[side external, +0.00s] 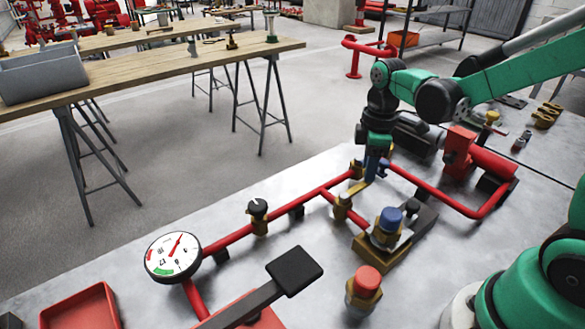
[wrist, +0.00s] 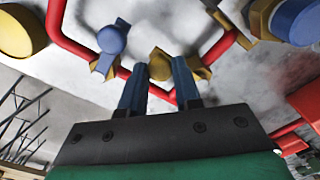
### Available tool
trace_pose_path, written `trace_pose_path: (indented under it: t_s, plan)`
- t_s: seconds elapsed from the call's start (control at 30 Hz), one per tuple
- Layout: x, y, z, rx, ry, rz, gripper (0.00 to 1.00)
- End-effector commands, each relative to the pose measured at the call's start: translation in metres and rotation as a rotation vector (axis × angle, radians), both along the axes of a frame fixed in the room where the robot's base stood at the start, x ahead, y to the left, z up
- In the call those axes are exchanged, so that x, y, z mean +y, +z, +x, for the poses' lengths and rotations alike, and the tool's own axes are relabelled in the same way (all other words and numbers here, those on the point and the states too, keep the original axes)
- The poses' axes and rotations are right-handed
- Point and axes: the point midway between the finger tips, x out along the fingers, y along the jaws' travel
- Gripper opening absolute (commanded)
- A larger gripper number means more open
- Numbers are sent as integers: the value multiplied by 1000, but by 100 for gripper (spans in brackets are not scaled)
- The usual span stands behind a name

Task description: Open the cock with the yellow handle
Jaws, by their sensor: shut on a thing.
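The cock with the yellow handle sits on the red pipework, partly hidden by my gripper in the side external view. Its yellow handle (wrist: 160,65) shows between my fingertips in the wrist view. Brass-coloured parts of the cock (side external: 357,168) show just left of the fingers in the side external view. My gripper (side external: 376,169) points down at the pipe, its two blue fingers shut on the handle; the fingers also show in the wrist view (wrist: 160,68). The exact angle of the handle is hard to tell.
A blue-capped brass fitting (side external: 390,219) and a red-capped one (side external: 367,279) stand nearby in front. A red pump (side external: 480,160) is to the right. Bare grey tabletop lies behind the pipe.

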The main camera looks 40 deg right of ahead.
Motion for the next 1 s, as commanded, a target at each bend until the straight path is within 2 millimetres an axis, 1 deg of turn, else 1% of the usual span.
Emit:
trace_pose_path:
  t_s: [0.17,0.37,0.67,1.0]
  plan:
    - [0,0,4,0,53,0,0]
    - [1,0,12,0,182,0,0]
    - [7,0,27,0,461,0,0]
    - [18,0,43,-1,784,-1,0]
